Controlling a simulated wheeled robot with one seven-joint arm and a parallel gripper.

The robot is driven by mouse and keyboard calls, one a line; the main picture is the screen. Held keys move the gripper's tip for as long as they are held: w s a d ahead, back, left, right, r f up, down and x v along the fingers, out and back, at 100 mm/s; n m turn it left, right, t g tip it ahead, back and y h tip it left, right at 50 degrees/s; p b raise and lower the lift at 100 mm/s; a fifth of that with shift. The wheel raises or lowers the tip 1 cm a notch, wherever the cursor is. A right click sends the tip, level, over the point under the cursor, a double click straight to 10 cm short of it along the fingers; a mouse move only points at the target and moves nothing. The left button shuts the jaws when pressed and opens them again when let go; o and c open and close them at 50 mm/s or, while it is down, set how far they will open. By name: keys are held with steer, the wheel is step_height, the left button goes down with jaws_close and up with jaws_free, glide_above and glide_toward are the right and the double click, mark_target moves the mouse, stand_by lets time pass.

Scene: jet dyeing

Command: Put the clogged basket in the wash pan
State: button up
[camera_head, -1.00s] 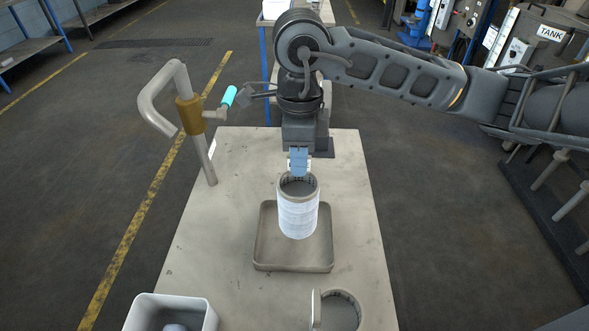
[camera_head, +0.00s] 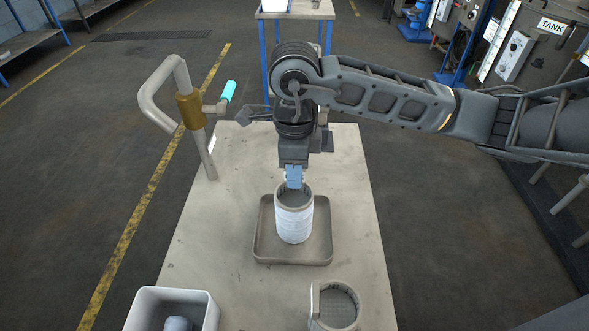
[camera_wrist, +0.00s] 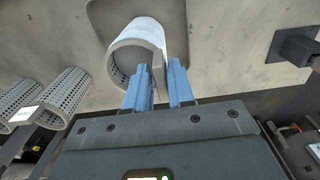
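The clogged basket (camera_head: 294,222) is a round cylinder wrapped in whitish, fibrous matter, with a bare grey-brown rim. It stands upright over the middle of the shallow grey wash pan (camera_head: 262,250); its base is within the pan's outline, and I cannot tell whether it touches the floor. My gripper (camera_head: 293,186) is above the basket's far rim, pointing down. In the wrist view, the blue fingers (camera_wrist: 160,82) lie on either side of the basket's edge, one on the inner side, and appear shut on it. The basket (camera_wrist: 146,32) partly hides the pan there.
A clean perforated basket (camera_head: 340,308) stands at the table's front edge. A white bin (camera_head: 140,312) with a pale object in it is at front left. A bent pipe (camera_head: 198,135) with a brass fitting and cyan-handled lever rises left of my arm. The table's right side is clear.

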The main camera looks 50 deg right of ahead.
steer(key=shift+o, duration=1.4)
step_height(320, 180, up, 12)
steer(key=b, duration=0.1)
steer(key=shift+r+b, duration=0.15)
steer(key=shift+b, duration=0.25)
steer(key=shift+a, duration=0.1)
stand_by(0.4)
